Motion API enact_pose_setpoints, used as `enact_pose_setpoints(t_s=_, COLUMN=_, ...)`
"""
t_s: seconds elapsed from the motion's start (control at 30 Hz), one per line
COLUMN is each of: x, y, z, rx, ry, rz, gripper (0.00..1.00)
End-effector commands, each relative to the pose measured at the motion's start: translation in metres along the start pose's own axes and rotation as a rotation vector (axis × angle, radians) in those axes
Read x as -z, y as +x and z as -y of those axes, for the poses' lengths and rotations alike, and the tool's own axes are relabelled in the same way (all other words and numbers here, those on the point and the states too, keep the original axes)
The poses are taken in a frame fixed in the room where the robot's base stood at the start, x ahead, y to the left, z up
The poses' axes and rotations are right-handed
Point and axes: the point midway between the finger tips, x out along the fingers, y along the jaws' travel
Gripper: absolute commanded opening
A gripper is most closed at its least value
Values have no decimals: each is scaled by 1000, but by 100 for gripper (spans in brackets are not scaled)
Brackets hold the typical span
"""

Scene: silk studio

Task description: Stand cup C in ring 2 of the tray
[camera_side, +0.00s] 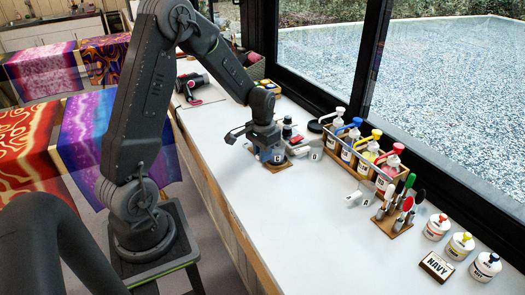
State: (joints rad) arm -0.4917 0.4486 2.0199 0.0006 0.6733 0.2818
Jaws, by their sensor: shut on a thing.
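My gripper (268,140) is low over the table at the centre of the side view. It is shut on a small blue-grey cup with a white letter label (277,156), which looks like cup C, though the letter is too small to be sure. The cup is upright, just above or on a brown wooden tray (285,165); I cannot tell whether it touches. The gripper and cup hide most of the tray, and its rings cannot be made out.
White lettered pieces (316,153) lie right of the gripper. A wooden rack of pump bottles (348,157) stands along the window. A brush stand (391,219), several paint jars (460,246) and a NAVY sign (437,266) are at front right. The white table's front middle (300,230) is clear.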

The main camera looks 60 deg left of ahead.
Motion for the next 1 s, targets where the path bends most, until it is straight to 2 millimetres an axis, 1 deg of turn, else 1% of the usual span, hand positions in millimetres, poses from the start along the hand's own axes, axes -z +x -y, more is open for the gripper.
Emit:
enact_pose_setpoints(t_s=0.53, x=0, y=0, z=0, rx=0, ry=0, rz=0, gripper=0)
enact_pose_setpoints(t_s=0.97, x=0, y=8, z=0, rx=0, ry=0, rz=0, gripper=0)
enact_pose_setpoints(t_s=1.0, x=0, y=8, z=0, rx=0, ry=0, rz=0, gripper=19)
